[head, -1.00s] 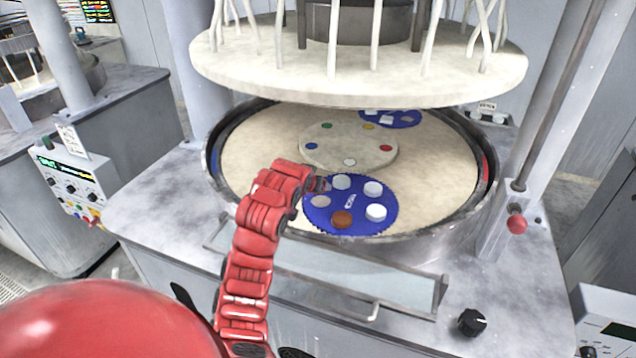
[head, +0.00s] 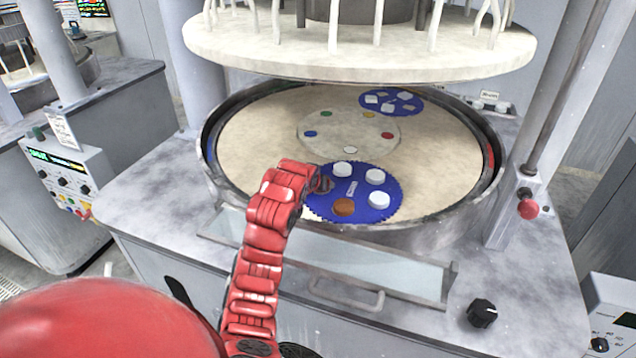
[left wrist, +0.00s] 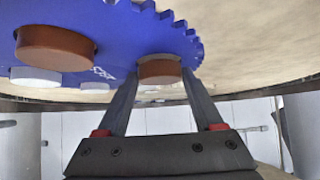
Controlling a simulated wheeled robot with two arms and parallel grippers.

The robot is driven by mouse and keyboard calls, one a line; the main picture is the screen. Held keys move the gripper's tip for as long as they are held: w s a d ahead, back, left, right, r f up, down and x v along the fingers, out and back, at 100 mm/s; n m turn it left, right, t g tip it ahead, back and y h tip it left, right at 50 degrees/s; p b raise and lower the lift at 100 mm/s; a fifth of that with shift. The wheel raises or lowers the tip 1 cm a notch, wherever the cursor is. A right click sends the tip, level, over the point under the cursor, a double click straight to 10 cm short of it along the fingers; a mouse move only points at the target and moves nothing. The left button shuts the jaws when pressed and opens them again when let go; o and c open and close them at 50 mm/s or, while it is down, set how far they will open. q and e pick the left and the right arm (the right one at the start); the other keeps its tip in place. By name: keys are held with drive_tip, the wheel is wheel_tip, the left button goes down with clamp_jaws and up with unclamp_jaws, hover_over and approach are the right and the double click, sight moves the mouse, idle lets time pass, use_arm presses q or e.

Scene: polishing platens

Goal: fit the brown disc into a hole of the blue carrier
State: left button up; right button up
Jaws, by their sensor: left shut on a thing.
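The blue carrier (head: 375,212) lies on the beige platen near its front edge, with several white discs and one brown disc (head: 344,207) in it. My left gripper (head: 324,184) is at the carrier's left side in the head view. In the left wrist view my left gripper (left wrist: 160,82) is shut on another brown disc (left wrist: 160,70), held between the fingertips at the toothed edge of the carrier (left wrist: 120,35). I cannot tell whether this disc is inside a hole or just over it. The brown disc in the carrier (left wrist: 55,45) shows at left. My right gripper is out of view.
A second blue carrier (head: 409,109) with white pieces lies at the back of the platen (head: 250,130). A round plate with coloured dots (head: 349,131) sits at the centre. The large upper plate (head: 360,62) hangs above. A raised rim (head: 213,165) surrounds the platen.

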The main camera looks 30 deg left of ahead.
use_arm(q)
drive_tip(key=shift+w+f, duration=0.1)
drive_tip(key=shift+w, duration=0.05)
drive_tip(key=shift+f, duration=0.2)
idle(0.4)
drive_tip(key=o, duration=1.3)
